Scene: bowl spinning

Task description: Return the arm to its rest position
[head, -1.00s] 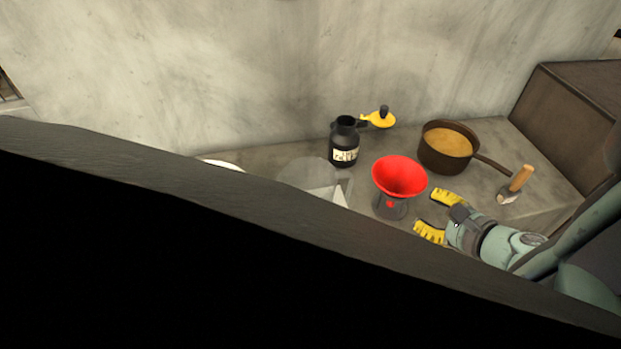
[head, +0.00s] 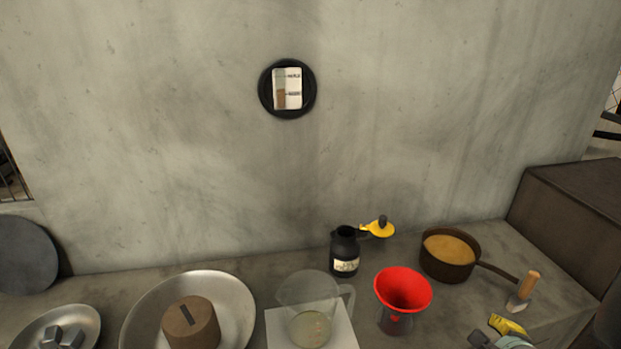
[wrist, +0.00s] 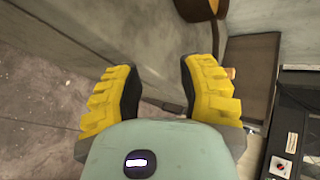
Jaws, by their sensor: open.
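My gripper (wrist: 155,90) is open in the wrist view, its two yellow ribbed fingers apart with nothing between them. In the head view my gripper (head: 498,332) shows only partly at the bottom right edge, one yellow finger and some of its grey-green body. It is in front of the wooden-handled tool and to the right of the red funnel-shaped vessel. It holds nothing that I can see. The rest of my arm is mostly outside the head view.
On the counter stand a red funnel vessel (head: 402,288), a dark bottle (head: 344,252), a pan (head: 449,268), a wooden-handled tool (head: 529,286), a clear jug (head: 308,295) on a white base, and a large metal bowl (head: 238,298) with a brown weight (head: 190,326). A brown box (head: 575,205) stands right.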

